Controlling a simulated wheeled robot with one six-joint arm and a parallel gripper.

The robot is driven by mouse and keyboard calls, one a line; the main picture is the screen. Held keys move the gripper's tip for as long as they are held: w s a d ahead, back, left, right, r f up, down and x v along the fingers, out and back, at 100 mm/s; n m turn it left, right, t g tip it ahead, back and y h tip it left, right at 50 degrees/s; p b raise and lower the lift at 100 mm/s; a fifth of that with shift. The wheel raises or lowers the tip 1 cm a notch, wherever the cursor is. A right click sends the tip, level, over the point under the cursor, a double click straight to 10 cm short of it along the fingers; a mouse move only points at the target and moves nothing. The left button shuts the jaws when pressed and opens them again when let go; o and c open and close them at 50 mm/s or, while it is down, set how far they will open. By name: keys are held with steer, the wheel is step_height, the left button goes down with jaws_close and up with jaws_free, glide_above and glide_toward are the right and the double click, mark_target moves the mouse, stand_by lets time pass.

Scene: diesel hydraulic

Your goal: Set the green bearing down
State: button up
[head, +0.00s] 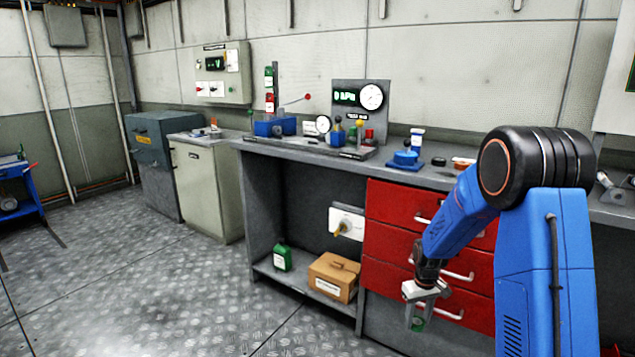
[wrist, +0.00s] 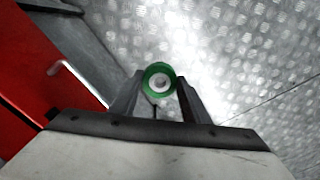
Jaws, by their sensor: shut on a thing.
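My gripper (head: 417,309) hangs low in front of the red drawers, above the metal floor. It is shut on the green bearing (head: 418,324). In the wrist view the bearing (wrist: 159,81) is a green ring with a pale centre, held between the two fingertips (wrist: 159,92). In the head view only a small part of it shows between the fingers. It touches no surface that I can see.
Red drawers (head: 393,205) stand beside my gripper.

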steer(key=w+a+f+m, duration=0.1)
steer(key=a+f, duration=0.1)
steer(key=f, duration=0.6)
steer(key=w+a+f+m, duration=0.1)
steer(key=f, duration=0.7)
steer(key=shift+w+a+f+m, duration=0.25)
steer(key=shift+a+f+m, duration=0.05)
steer(key=shift+a+m, duration=0.1)
steer(key=shift+d, duration=0.1)
